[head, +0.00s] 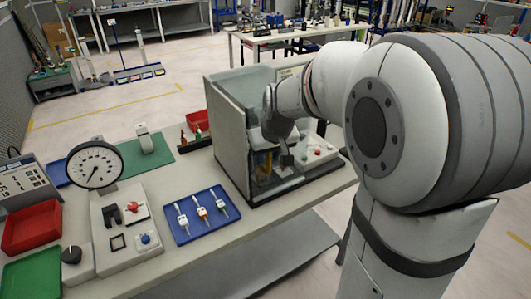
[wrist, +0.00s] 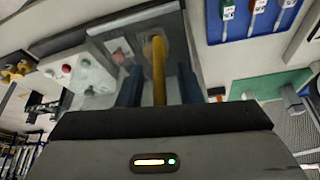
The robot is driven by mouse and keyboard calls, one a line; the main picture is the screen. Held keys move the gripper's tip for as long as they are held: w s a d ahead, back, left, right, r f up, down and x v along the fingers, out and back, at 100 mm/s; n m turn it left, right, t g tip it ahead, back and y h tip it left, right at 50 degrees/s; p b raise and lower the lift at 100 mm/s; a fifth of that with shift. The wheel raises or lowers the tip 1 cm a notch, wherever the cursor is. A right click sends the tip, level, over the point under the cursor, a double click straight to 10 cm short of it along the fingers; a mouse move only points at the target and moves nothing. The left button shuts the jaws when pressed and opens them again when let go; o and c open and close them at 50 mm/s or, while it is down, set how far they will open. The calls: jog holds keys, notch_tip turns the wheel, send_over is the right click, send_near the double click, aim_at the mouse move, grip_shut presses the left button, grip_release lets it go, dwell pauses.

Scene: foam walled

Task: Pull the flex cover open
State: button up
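A yellow bar (wrist: 159,72) shows upright in the wrist view, between the two dark blue fingers of my gripper (wrist: 160,88). The fingers stand apart, with a gap on each side of the bar, so my gripper is open and not clamped on it. In the head view my gripper (head: 284,156) reaches down inside a grey-walled enclosure (head: 231,150) on the bench, and a bit of yellow (head: 262,158) shows beside it. Which part is the flex cover I cannot tell; my arm hides part of the enclosure.
A control panel with buttons (head: 316,153) sits at the enclosure's right; it also shows in the wrist view (wrist: 78,75). Left are a blue tray (head: 180,236) with several small tools, a dial gauge (head: 95,166), red bins (head: 32,226) and a green mat (head: 147,157). The walls bound my gripper closely.

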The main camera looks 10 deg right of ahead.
jog(key=shift+f, duration=0.1)
grip_shut()
dwell(0.3)
